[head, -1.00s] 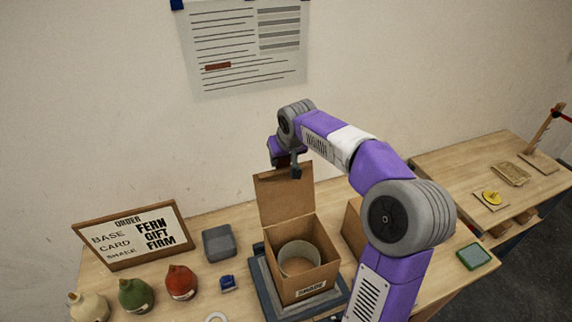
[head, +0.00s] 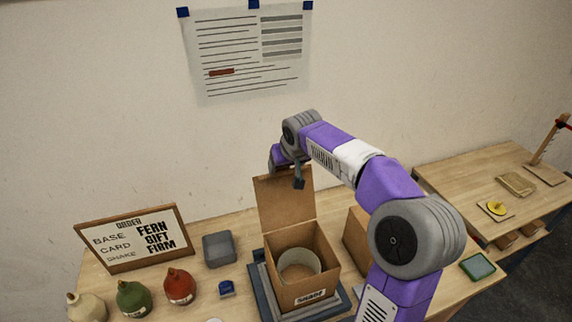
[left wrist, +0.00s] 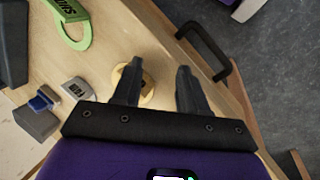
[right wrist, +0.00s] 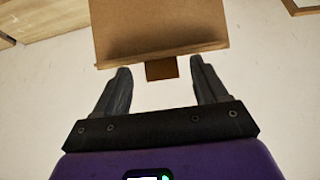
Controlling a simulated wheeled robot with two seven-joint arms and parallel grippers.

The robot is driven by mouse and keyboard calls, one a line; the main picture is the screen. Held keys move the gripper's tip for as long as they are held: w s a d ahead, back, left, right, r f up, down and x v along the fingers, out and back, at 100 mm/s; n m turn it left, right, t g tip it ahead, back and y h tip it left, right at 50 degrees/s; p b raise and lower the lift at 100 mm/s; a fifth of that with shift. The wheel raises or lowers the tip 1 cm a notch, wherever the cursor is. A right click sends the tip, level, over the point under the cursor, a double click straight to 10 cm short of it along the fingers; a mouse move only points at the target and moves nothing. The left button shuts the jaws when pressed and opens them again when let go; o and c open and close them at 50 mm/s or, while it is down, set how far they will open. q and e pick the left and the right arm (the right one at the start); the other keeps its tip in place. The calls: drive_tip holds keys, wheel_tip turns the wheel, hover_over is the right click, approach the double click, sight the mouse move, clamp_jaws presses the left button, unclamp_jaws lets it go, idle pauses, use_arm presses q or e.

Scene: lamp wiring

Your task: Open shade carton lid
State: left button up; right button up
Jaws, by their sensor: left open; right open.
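The shade carton (head: 302,277) is a brown box labelled SHADE, standing on a dark grey tray-like base (head: 262,290). Its lid (head: 285,203) stands upright at the back, and a pale round shade (head: 299,267) shows inside. My right gripper (head: 291,180) is at the lid's top edge. In the right wrist view the lid (right wrist: 158,28) with its small tab (right wrist: 161,69) lies just ahead of the open, empty fingers (right wrist: 159,88). My left gripper (left wrist: 156,78) is open above the table, out of the head view, with a round wooden piece beyond its fingers.
An order board (head: 133,238), a grey box (head: 219,249), a small blue item (head: 227,288) and red (head: 179,286) and green (head: 133,298) bottles stand left of the carton. Another brown box (head: 356,236) is close on its right. A second table (head: 470,185) is at right.

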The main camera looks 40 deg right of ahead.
drive_tip(key=v, duration=0.7)
drive_tip(key=shift+s+r, duration=0.15)
drive_tip(key=shift+r, duration=0.05)
idle(0.3)
